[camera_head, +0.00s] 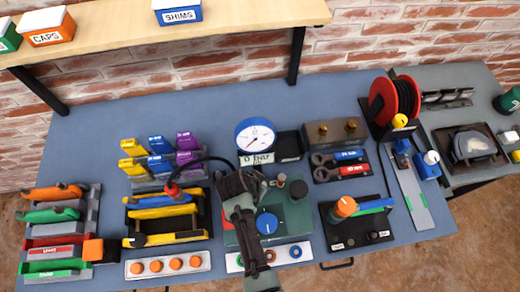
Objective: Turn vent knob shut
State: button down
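A green pump-like unit (292,213) stands at the middle front of the blue bench. It carries a blue round knob (267,223) with a pale mark, and a small dark knob (299,188). I cannot tell for certain which one is the vent knob. My gripper (252,182) is at the unit's back left, above and left of the blue knob. My dark arm hides part of the unit. The fingertips are too small and dark to tell whether they are open or holding anything. A blue-rimmed gauge (255,136) behind has a "0 bar" label.
A black hose (205,160) arches left from near my gripper. Colored tool racks (160,200) stand left. An orange-topped tool (344,207) in a black tray and a red reel (392,100) stand right.

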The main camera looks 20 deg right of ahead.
dwell(0.5)
jog(key=shift+c, duration=2.1)
grip_release()
jog(key=shift+r, duration=0.15)
jog(key=v, duration=1.2)
jog(key=shift+a+r+b, duration=0.15)
jog(key=shift+r+b, duration=0.2)
jog(key=shift+b, duration=0.1)
